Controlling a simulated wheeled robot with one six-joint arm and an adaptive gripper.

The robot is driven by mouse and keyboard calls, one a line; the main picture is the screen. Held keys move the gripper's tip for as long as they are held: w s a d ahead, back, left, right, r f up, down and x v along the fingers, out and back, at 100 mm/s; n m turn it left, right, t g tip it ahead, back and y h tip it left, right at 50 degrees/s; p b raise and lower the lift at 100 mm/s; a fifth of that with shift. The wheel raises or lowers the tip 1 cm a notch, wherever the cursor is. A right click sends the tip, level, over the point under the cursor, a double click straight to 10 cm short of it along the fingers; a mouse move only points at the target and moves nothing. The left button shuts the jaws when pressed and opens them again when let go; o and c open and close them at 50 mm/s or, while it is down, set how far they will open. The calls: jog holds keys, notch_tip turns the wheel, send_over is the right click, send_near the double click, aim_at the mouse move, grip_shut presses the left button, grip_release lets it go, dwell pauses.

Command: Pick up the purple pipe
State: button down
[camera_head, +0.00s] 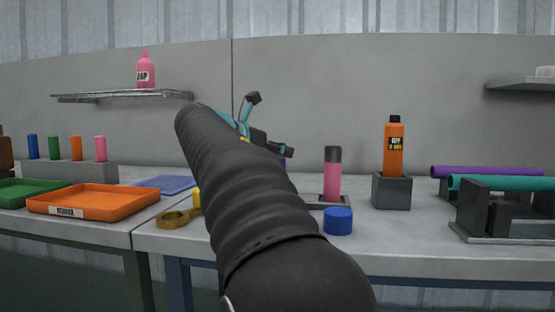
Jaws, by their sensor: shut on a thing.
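A long purple pipe (485,171) lies level at the right, behind a teal pipe, on a dark stand. My gripper (283,151) is near the middle of the view, well to the left of that pipe, and mostly hidden behind my black ribbed arm. A small bit of a purple thing (282,162) shows just below the gripper's fingers. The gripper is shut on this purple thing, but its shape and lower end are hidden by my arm.
The teal pipe (505,183) rests on the dark stand (474,205). An orange bottle (394,148) stands in a grey block. A pink cylinder (332,174) and blue cap (338,221) are right of my arm. An orange tray (62,199) is left.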

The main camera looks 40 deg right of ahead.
jog(key=r, duration=0.2)
jog(key=s+r+p, duration=0.1)
jog(key=r, duration=0.1)
jog(key=shift+d+r+p, duration=0.1)
jog(key=shift+r+p, duration=0.1)
jog(key=shift+p, duration=0.1)
jog(key=s+d+r+p, duration=0.1)
jog(key=s+d+r, duration=0.1)
jog(key=s+r, duration=0.4)
jog(key=shift+s+d, duration=0.35)
jog(key=shift+s, duration=1.85)
